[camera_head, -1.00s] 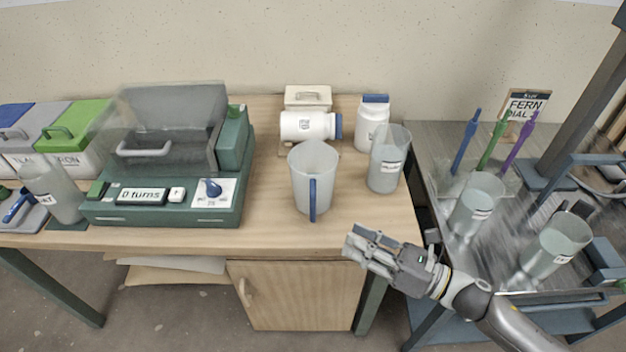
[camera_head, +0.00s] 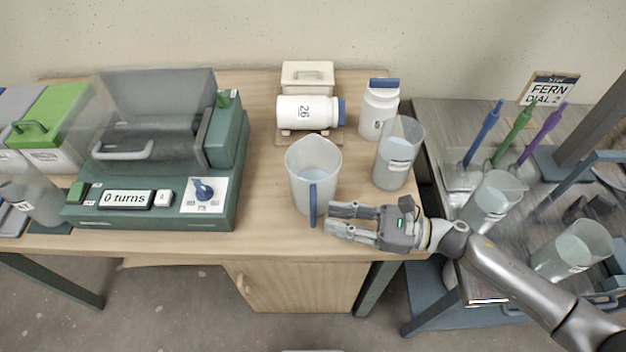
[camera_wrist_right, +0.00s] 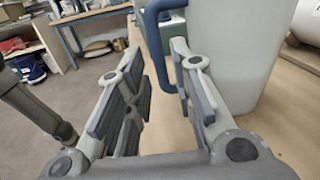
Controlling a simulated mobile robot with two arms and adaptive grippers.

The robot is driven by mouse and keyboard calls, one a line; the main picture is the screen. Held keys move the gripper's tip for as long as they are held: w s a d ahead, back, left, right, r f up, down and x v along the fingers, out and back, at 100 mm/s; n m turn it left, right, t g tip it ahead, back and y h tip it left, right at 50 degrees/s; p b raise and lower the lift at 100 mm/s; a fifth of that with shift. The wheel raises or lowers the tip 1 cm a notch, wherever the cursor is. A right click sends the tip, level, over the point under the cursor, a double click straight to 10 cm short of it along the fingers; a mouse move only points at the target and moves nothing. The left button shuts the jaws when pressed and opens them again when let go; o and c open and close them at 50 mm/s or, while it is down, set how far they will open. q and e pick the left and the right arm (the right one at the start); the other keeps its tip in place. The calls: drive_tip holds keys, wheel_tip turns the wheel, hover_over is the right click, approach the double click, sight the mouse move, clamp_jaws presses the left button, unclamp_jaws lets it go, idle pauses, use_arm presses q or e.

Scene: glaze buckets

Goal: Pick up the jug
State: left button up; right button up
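The jug (camera_head: 311,165) is a translucent pale vessel with a blue handle, standing upright on the wooden table near its front edge. Its blue handle (camera_head: 313,205) faces the front. My right gripper (camera_head: 329,220) is just right of the handle, fingers pointing left toward it. In the right wrist view the gripper (camera_wrist_right: 150,62) is open and empty. The jug's body (camera_wrist_right: 235,50) and blue handle (camera_wrist_right: 160,40) show there beyond the right-hand finger; I cannot tell whether that finger touches the handle. My left gripper is not in view.
A green machine (camera_head: 160,205) with a clear cover stands left of the jug. A labelled beaker (camera_head: 397,155) and a white bottle (camera_head: 378,110) are right and behind. A lying white jar (camera_head: 305,112) is behind. A metal cart (camera_head: 450,120) with beakers is at right.

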sight(313, 224)
drive_tip(key=shift+w+a+r, duration=0.1)
drive_tip(key=shift+a, duration=0.2)
drive_tip(key=p+x, duration=0.2)
drive_tip(key=x, duration=0.2)
drive_tip(key=shift+a+r, duration=0.1)
drive_tip(key=shift+a, duration=0.4)
drive_tip(key=shift+c, duration=0.6)
clamp_jaws()
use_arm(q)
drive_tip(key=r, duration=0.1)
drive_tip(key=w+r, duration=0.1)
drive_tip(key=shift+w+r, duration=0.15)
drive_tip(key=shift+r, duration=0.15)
